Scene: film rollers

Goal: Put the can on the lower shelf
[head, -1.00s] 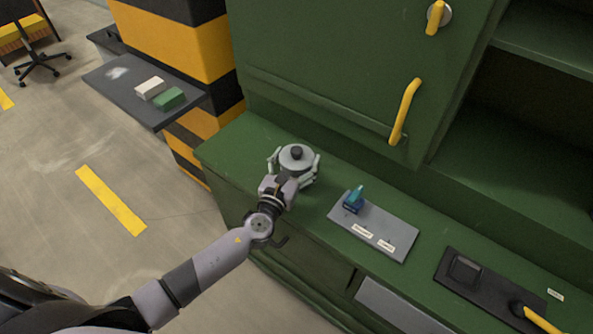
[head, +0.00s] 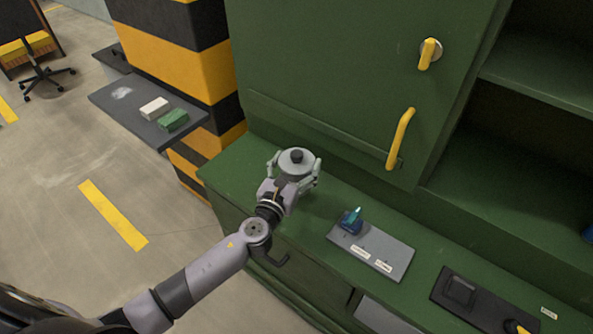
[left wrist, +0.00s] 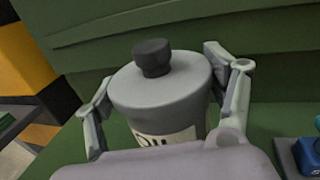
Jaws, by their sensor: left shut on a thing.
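The can (head: 297,158) is a grey cylinder with a dark knob on its lid. In the left wrist view the can (left wrist: 163,92) fills the middle, with a pale label bearing dark letters partly hidden below its rim. My left gripper (head: 294,172) is shut on the can, one finger on each side, over the green counter (head: 232,164). I cannot tell whether the can's base touches the counter. The open shelves at the right show an upper shelf board (head: 540,82) and a lower shelf (head: 510,205). My right gripper is not in view.
A grey plate with a blue switch (head: 380,250) and a black panel (head: 470,297) lie on the counter to the right. A green cabinet door with a yellow handle (head: 401,138) stands behind. A side ledge (head: 120,102) holds a white and a green block.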

